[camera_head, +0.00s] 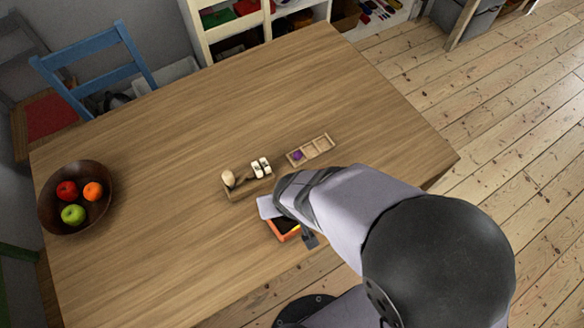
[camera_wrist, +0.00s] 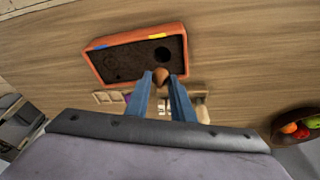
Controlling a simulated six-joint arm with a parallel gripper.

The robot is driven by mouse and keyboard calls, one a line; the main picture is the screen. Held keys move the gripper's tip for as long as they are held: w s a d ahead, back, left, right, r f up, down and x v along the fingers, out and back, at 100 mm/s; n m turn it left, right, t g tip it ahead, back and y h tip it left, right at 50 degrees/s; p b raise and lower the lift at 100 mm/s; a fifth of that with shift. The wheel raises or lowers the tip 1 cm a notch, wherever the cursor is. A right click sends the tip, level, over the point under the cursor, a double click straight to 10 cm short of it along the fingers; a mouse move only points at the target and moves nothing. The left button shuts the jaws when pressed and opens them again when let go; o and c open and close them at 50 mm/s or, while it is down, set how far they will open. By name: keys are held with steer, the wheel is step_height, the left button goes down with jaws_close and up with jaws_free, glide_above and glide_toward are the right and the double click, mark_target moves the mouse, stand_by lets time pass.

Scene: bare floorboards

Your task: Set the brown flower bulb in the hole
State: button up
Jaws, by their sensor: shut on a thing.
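My gripper (camera_wrist: 162,77) is shut on the brown bulb (camera_wrist: 160,75), which shows between the tips of its two blue fingers in the wrist view. An orange box (camera_wrist: 92,64) of dark soil lies just beyond the fingertips. A round dark hole (camera_wrist: 162,54) is in the soil near the box's right end in the wrist view. The bulb appears just short of the hole in the picture; its height above the soil is unclear. In the head view the orange box (camera_head: 279,235) is partly hidden by my arm, and the bulb and fingertips are hidden.
A wooden tray (camera_head: 238,194) holds a pale egg-shaped thing (camera_head: 228,178) and small white pieces (camera_head: 261,167). A compartmented tray (camera_head: 322,147) holds a purple thing (camera_head: 297,155). A fruit bowl (camera_head: 98,216) stands far left. The table between is clear.

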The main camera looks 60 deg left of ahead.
steer(key=shift+r, duration=0.1)
stand_by(0.6)
step_height(320, 180, down, 5)
steer(key=b, duration=0.4)
steer(key=shift+b, duration=0.4)
steer(key=shift+f+b, duration=1.05)
steer(key=shift+f, duration=0.05)
stand_by(1.0)
steer(key=o, duration=1.1)
steer(key=shift+r, duration=0.1)
steer(key=shift+r, duration=0.15)
steer(key=shift+r+p, duration=3)
steer(key=shift+r, duration=0.35)
steer(key=shift+w, duration=0.1)
